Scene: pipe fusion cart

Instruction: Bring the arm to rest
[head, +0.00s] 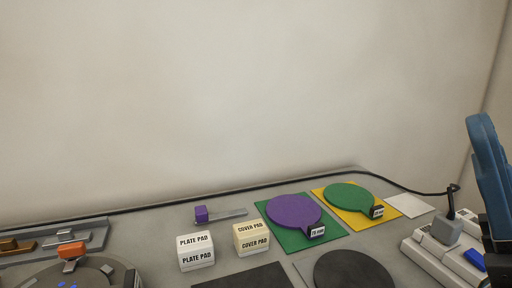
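My gripper does not show clearly anywhere in the head view, and I cannot see its fingers. A tall blue part with black below it (489,175) stands at the right edge, cut off by the frame. I cannot tell whether it belongs to my arm or to the cart.
On the grey cart top are a purple disc (293,211) on a green mat, a green disc (347,197) on a yellow mat, PLATE PAD (196,253) and COVER PAD (251,238) blocks, an orange-knobbed round device (72,250) and a white power strip (440,256). A wall stands behind.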

